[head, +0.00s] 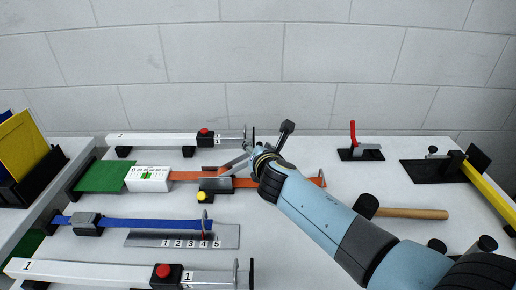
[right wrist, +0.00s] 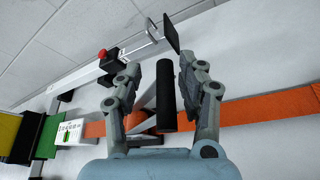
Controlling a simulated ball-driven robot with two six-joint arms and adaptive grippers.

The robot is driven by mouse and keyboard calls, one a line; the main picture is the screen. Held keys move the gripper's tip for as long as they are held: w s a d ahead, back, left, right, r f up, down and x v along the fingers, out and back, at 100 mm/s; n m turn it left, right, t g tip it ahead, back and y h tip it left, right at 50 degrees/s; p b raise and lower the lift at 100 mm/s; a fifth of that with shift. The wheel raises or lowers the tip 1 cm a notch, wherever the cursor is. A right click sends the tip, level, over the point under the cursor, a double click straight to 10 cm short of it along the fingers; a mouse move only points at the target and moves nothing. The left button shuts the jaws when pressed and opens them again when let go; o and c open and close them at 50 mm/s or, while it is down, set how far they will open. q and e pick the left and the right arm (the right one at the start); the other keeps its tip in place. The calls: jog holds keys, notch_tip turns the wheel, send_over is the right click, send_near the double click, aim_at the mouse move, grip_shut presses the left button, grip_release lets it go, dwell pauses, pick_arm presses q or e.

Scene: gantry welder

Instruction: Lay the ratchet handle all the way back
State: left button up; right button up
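The ratchet (head: 215,184) sits on an orange strap (head: 190,176) in the middle of the table. Its grey metal handle (head: 236,162) slants up to the right towards my right gripper (head: 268,143). In the right wrist view, the handle's black grip (right wrist: 165,95) stands between the two fingers of my right gripper (right wrist: 162,85). The fingers are open, with a visible gap on each side of the grip. In the head view my gripper hides the grip end. My left gripper is in neither view.
A white bar with a red button (head: 205,137) lies behind the ratchet. A blue strap (head: 150,222) and a numbered plate (head: 135,240) lie in front. A red-handled clamp (head: 353,140) and a wooden-handled hammer (head: 410,213) are at right.

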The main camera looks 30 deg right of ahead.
jog(key=shift+d, duration=0.1)
jog(key=v, duration=1.2)
